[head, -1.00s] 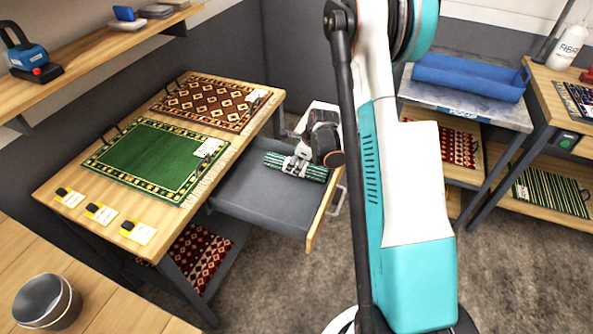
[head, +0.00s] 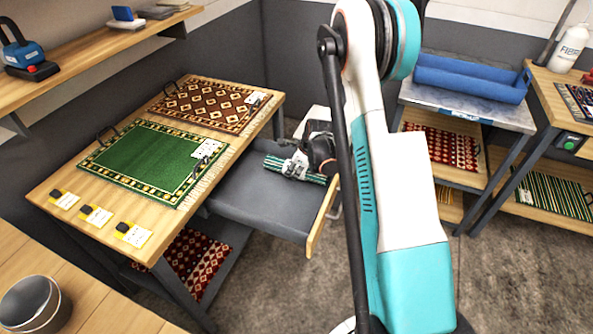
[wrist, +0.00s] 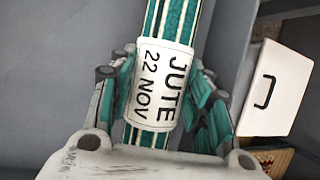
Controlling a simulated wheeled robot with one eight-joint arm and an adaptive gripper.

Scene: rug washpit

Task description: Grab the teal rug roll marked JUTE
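The teal striped rug roll (head: 274,161) lies in the open grey drawer of the left table. In the wrist view the roll (wrist: 178,22) runs up the picture, slightly tilted, and its white label (wrist: 159,84) reads JUTE, 22 NOV. My gripper (head: 297,168) is at the roll from above, around its middle. In the wrist view my gripper (wrist: 162,72) has one finger on each side of the roll at the label, close against it. The fingertips' undersides are hidden. The roll looks level and low in the drawer.
The drawer (head: 262,205) has free floor in front of the roll, and its wooden front (head: 322,217) stands close on the right. A green rug (head: 150,160) and a brown rug (head: 212,103) lie on the tabletop. A blue tray (head: 470,78) stands on the right bench.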

